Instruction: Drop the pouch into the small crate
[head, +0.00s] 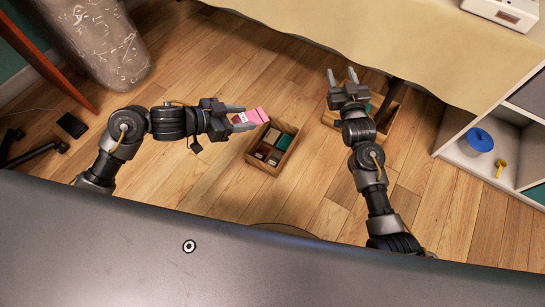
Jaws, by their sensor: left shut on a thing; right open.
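My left gripper (243,117) is shut on a pink pouch (256,115) with a pale patch. It holds the pouch near the upper left edge of a wooden crate (260,165) on the floor. This crate is divided into compartments and holds several small items, one of them teal. My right gripper (341,73) is open and empty, pointing toward the table. A second wooden crate (387,124) lies partly hidden behind my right arm. I cannot tell for certain which crate is the small one.
A table with a beige cloth (370,40) spans the top, with a white box (503,10) on it. A white shelf (462,160) at right holds a blue-lidded container (480,139) and a yellow item (501,167).

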